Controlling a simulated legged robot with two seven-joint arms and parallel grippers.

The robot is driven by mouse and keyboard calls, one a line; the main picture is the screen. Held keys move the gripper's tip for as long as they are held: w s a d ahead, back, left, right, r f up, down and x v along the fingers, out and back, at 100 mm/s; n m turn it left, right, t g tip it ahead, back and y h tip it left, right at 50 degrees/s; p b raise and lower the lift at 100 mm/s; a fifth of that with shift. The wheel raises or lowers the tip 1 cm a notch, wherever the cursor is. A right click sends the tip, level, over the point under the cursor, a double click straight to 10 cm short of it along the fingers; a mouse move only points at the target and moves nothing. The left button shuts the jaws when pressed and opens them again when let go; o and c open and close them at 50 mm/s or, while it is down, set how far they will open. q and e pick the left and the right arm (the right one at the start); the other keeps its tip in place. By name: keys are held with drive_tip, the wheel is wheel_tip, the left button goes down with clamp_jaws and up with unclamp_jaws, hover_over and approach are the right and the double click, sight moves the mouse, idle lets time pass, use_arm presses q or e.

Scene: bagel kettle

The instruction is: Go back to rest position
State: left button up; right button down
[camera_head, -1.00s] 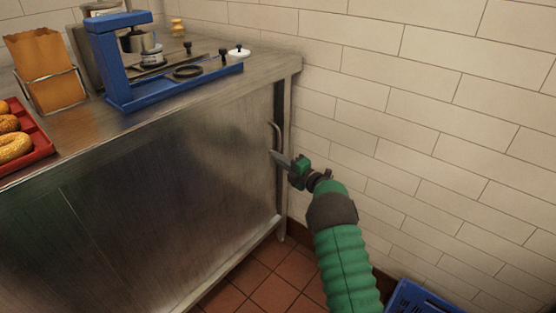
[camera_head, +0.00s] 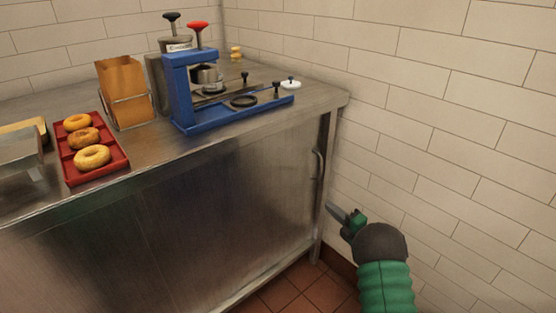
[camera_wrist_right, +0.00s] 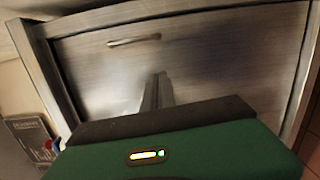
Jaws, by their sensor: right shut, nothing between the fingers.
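My right gripper (camera_head: 338,214) is at the lower right of the head view, on a green arm that comes up from the bottom edge. Its fingers are together with nothing between them. It is in front of the steel counter's right end, below the counter top and apart from the vertical door handle (camera_head: 318,165). In the right wrist view the shut fingers (camera_wrist_right: 157,92) point at the steel cabinet front, with a handle (camera_wrist_right: 134,41) beyond them. My left gripper is not in view.
The steel counter (camera_head: 225,190) holds a red tray (camera_head: 98,174) with bagels, a paper bag (camera_head: 124,83) in a wire holder, a blue press (camera_head: 186,95) and dispensers behind it. A tiled wall (camera_head: 450,110) stands close on the right. Red floor tiles (camera_head: 302,290) show below.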

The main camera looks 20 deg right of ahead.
drive_tip(key=s+a+r+m+g+h+p, duration=0.1)
drive_tip(key=s+a+m+g+h, duration=0.2)
drive_tip(key=a+m, duration=0.3)
drive_tip(key=s+a+r+m+g+h+p, duration=0.1)
drive_tip(key=s+a+m+g+h, duration=0.2)
drive_tip(key=m, duration=0.6)
drive_tip(key=s+a+f+m+g+y+p, duration=0.1)
drive_tip(key=s+a+f+m+g, duration=0.2)
drive_tip(key=s+a, duration=0.65)
drive_tip(key=s+a+f+m+g+y, duration=0.1)
drive_tip(key=s+a+m+g+y, duration=0.15)
drive_tip(key=s+a+g, duration=0.7)
drive_tip(key=s+d+r+t+p, duration=0.1)
drive_tip(key=s+r+p, duration=0.1)
drive_tip(key=r+p, duration=1.7)
drive_tip(key=s+d+r+t+p, duration=0.1)
drive_tip(key=s+r+t+p, duration=0.1)
drive_tip(key=r+p, duration=1.7)
drive_tip(key=shift+s+d+h, duration=0.15)
drive_tip(key=shift+s+h, duration=0.1)
drive_tip(key=shift+h, duration=0.1)
